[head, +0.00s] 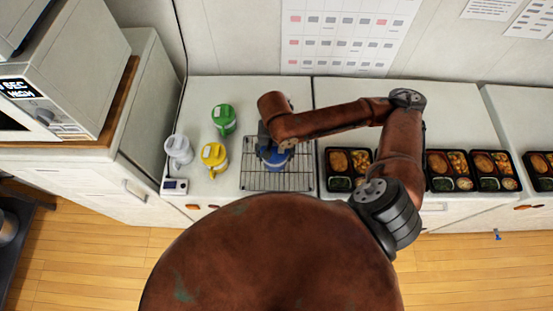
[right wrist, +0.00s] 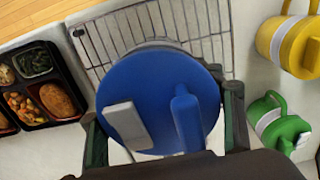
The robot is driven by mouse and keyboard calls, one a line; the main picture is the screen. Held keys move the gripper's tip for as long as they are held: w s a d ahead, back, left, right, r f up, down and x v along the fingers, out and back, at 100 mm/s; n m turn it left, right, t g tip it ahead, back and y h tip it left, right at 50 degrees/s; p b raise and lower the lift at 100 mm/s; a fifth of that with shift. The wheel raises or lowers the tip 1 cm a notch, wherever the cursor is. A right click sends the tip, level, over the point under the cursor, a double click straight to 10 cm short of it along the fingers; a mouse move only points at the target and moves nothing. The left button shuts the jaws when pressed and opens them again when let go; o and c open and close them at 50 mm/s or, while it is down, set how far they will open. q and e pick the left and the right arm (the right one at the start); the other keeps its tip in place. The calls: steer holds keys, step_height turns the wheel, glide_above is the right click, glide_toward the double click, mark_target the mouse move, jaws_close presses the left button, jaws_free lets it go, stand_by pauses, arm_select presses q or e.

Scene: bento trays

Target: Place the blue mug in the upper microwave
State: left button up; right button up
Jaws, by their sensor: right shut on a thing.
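The blue mug (head: 273,158) stands on or just above a wire rack on the counter. In the right wrist view, its round blue lid (right wrist: 150,85), with a handle and a pale tab, fills the middle. My right gripper (head: 272,143) comes down over the mug, its fingers (right wrist: 165,115) closed on both sides of it. The mug's base is hidden. At the upper left, one microwave (head: 70,62) with a lit display stands on a wooden-topped cabinet. The edge of another microwave (head: 18,22) shows above it, mostly cut off. My left gripper is out of view.
Green (head: 224,119), yellow (head: 214,157) and white (head: 179,150) mugs stand left of the wire rack (head: 250,180). A small scale-like device (head: 174,186) sits at the counter's front left. Several filled bento trays (head: 347,149) line the counter to the right.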

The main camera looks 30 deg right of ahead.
steer(key=w+d+f, duration=0.2)
steer(key=f, duration=0.1)
steer(key=shift+f, duration=0.1)
step_height(320, 180, down, 4)
steer(key=shift+w+d+r, duration=0.15)
steer(key=shift+r, duration=0.1)
steer(key=o, duration=1.7)
steer(key=shift+f, duration=0.1)
steer(key=shift+c, duration=0.2)
